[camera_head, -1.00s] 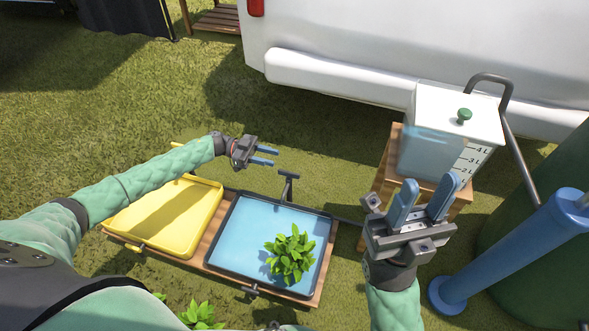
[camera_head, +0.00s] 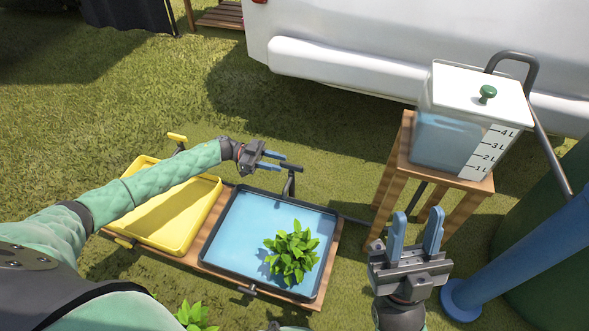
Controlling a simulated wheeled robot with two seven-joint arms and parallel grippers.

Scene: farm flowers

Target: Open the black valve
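The black valve (camera_head: 291,168) is a T-shaped handle on a short stem behind the blue tray (camera_head: 228,245). My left gripper (camera_head: 280,161) is open and empty, with its blue fingers pointing right just left of the valve's handle. They look close to it or overlap it in the view; I cannot tell whether they touch. My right gripper (camera_head: 417,212) is open and empty, fingers up, right of the tray and in front of the wooden stand.
A yellow tray (camera_head: 150,166) with a yellow valve (camera_head: 177,137) lies left. A leafy plant (camera_head: 293,252) sits in the blue tray. A water tank (camera_head: 445,145) stands on a wooden stand (camera_head: 399,165). A blue pipe (camera_head: 520,258) is at right. Grass behind the trays is clear.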

